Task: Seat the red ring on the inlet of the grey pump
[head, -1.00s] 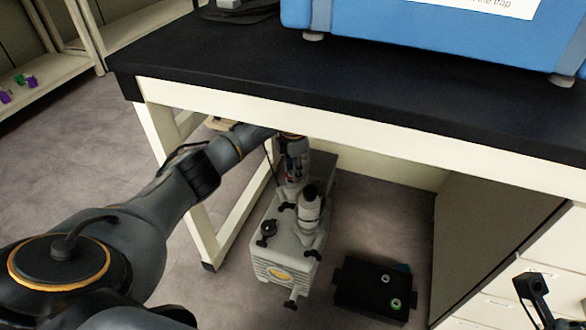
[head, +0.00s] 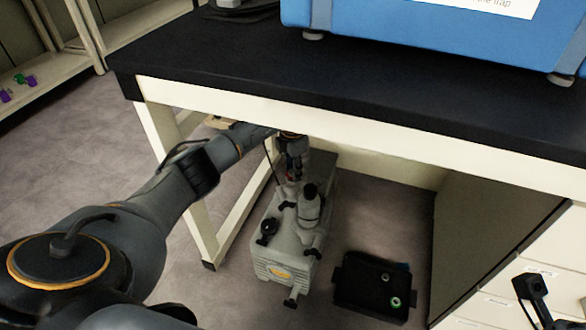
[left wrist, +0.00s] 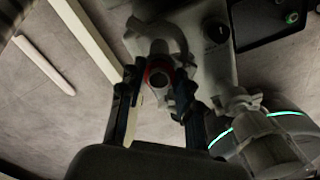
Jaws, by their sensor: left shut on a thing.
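The grey pump (head: 280,252) stands on the floor under the bench, with a black-capped upright part on its top. My left gripper (head: 291,174) reaches under the bench to the pump's far top end. It is shut on the red ring (left wrist: 158,70), which shows between its two fingers (left wrist: 155,105) in the left wrist view. A pale grey round opening, seemingly the inlet (left wrist: 160,82), shows within the ring. I cannot tell whether the ring is seated or just above it. In the head view the ring is a small red spot, mostly hidden.
A black tray (head: 346,297) with a green ring (head: 396,302) and a pale ring lies right of the pump. A black part at lower right (head: 532,288) may be my right gripper. Drawers stand at right.

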